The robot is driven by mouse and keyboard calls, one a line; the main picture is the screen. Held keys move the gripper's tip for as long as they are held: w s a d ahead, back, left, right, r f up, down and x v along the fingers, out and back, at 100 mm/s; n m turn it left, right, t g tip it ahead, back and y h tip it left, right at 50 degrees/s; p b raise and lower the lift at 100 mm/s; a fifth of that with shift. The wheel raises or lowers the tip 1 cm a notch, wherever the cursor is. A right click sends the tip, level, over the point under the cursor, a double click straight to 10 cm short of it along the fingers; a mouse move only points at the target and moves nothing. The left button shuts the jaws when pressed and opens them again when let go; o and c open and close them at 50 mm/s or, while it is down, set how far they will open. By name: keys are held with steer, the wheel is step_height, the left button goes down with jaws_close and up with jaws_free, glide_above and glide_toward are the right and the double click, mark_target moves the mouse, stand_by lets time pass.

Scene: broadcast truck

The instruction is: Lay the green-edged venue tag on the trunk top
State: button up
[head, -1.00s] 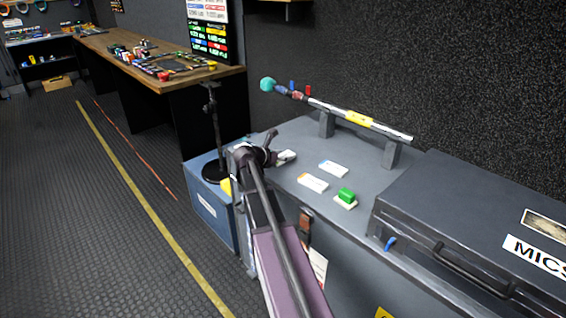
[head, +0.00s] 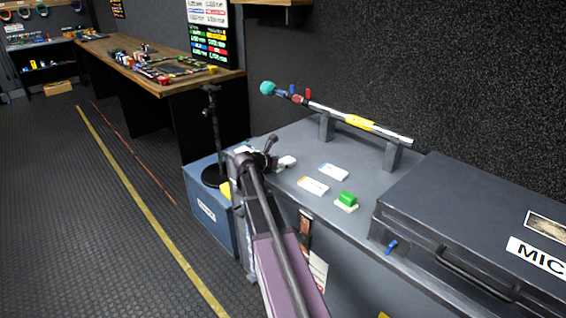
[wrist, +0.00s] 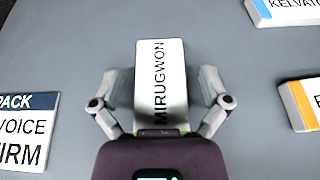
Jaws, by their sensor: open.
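The venue tag (wrist: 161,80) is white, reads MIRUGWON and shows a sliver of green edge at its near end in the wrist view. It appears to lie flat on the grey trunk top (wrist: 85,38). My gripper (wrist: 161,86) is open around it, with a gap between each finger and the tag's sides. My body hides part of its near end. In the head view, my gripper (head: 273,160) is low over the left part of the trunk top (head: 295,138), and the green-edged tag cannot be made out there.
A blue-edged tag (head: 333,171), an orange-edged tag (head: 313,186) and a green block (head: 347,198) lie to the right. A printed card (wrist: 25,130) lies left of my gripper. A microphone pole (head: 345,117) rests on stands behind; a dark case (head: 470,205) sits at right.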

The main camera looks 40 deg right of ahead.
steer(key=shift+r, duration=0.1)
steer(key=shift+r, duration=0.1)
steer(key=p+v, duration=0.5)
steer(key=v, duration=0.7)
stand_by(0.7)
steer(key=s+a+f+m+y, duration=0.4)
steer(key=s+a+m, duration=0.1)
steer(key=a, duration=0.5)
steer(key=s+a+f+m+y, duration=0.3)
steer(key=s+a+m+y, duration=0.2)
steer(key=a, duration=0.6)
steer(key=s+a+f+m+g+y, duration=0.1)
steer(key=s+a+f+m+y, duration=0.3)
steer(key=a+m, duration=0.4)
steer(key=s+a, duration=0.1)
steer(key=a, duration=0.1)
steer(key=shift+s+a+f+m+y, duration=0.3)
steer(key=shift+s+a+m, duration=0.05)
steer(key=shift+a+m, duration=0.05)
